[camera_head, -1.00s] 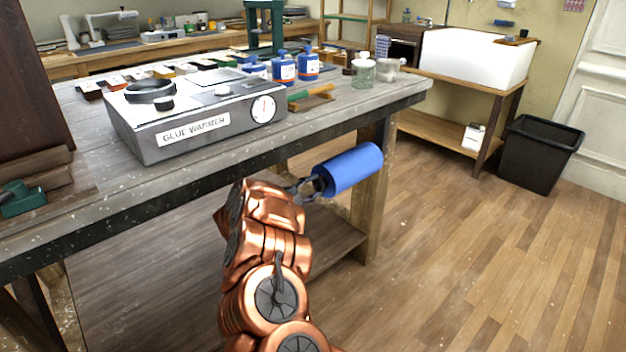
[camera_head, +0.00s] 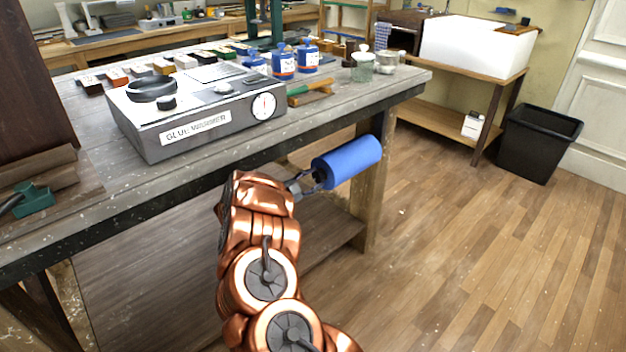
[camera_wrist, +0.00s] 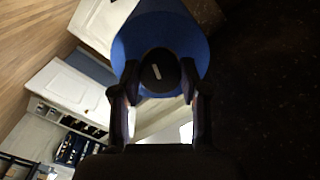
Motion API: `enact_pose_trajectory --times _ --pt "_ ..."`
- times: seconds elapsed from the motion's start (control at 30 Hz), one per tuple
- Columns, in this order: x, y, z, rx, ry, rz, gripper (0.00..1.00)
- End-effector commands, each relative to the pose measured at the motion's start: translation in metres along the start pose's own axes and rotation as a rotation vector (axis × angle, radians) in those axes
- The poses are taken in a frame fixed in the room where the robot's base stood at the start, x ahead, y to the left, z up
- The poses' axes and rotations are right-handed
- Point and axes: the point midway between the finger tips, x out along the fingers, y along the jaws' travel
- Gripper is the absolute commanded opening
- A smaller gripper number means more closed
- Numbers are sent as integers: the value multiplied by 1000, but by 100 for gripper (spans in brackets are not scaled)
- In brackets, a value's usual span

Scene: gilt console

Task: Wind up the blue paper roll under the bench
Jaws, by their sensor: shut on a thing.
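The blue paper roll (camera_head: 350,162) sticks out from under the front edge of the bench (camera_head: 300,126), near its right leg. My gripper (camera_head: 312,184) is at the roll's near left end. In the wrist view the roll (camera_wrist: 160,28) fills the top middle, seen end-on. There the fingers of my gripper (camera_wrist: 160,85) sit on both sides of a dark round knob (camera_wrist: 158,70) at the roll's end and are shut on it. The roll looks tightly wound, with no loose paper visible. Its far mounting is hidden.
A glue warmer (camera_head: 195,110) stands on the bench top above my arm, with blue bottles (camera_head: 284,62) and a glass jar (camera_head: 362,68) behind it. A lower shelf (camera_head: 325,240) runs beneath. A black bin (camera_head: 540,142) stands at the right. The floor between is clear.

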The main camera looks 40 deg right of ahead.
Motion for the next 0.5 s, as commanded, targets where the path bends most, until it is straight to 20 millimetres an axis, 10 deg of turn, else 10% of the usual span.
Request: enact_pose_trajectory --times 0.13,0.17,0.2,0.5 --pt "0 1 0 0 0 1 9" --pt "0 1 0 0 0 1 45" --pt "0 1 0 0 0 1 49" --pt "0 0 0 1 0 0 69"
